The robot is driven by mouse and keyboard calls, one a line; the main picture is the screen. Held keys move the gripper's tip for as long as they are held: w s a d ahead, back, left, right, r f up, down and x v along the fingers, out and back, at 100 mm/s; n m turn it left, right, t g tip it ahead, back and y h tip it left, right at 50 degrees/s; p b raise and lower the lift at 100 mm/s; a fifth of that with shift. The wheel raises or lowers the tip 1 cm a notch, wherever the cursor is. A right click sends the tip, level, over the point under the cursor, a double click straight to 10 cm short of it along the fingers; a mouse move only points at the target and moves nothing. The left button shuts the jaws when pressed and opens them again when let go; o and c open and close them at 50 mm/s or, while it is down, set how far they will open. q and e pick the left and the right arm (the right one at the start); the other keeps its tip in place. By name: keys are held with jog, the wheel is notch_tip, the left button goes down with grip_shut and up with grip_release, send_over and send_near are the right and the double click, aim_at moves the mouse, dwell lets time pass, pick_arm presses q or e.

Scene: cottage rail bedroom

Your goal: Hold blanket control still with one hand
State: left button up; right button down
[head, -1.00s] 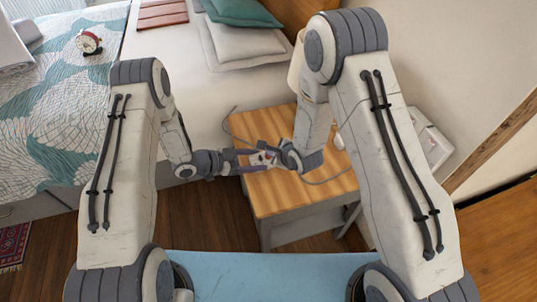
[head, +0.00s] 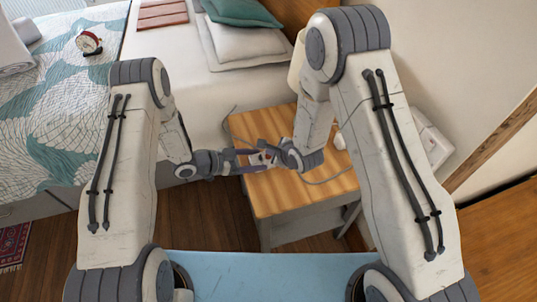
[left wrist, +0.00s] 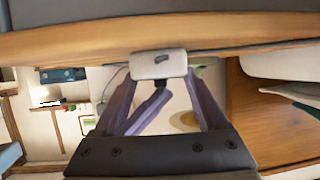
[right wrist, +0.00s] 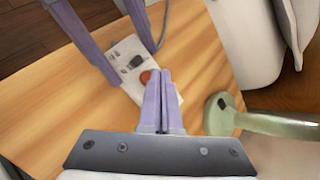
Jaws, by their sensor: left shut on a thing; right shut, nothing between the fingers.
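The blanket control is a small white box with a dark slider and a round orange-red button. It is over the wooden bedside table (head: 290,190), and shows in the right wrist view (right wrist: 125,50) and end-on in the left wrist view (left wrist: 158,65). My left gripper (left wrist: 161,80) is shut on the control, with a purple finger along each side. My right gripper (right wrist: 158,75) is shut and empty. Its fingertips are over the control beside the button; I cannot tell whether they touch it. In the head view, the grippers partly hide the control.
A grey cord (head: 325,180) runs across the tabletop. A sage-green object with a round end (right wrist: 221,113) is at the right of the right wrist view. The bed (head: 190,60) is behind the table, with a red alarm clock (head: 89,43) on its patterned cover.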

jog(key=shift+r, duration=0.4)
jog(key=shift+r, duration=2.5)
pick_arm(q)
jog(key=o, duration=1.4)
jog(key=shift+o, duration=0.2)
jog(key=shift+a, duration=0.1)
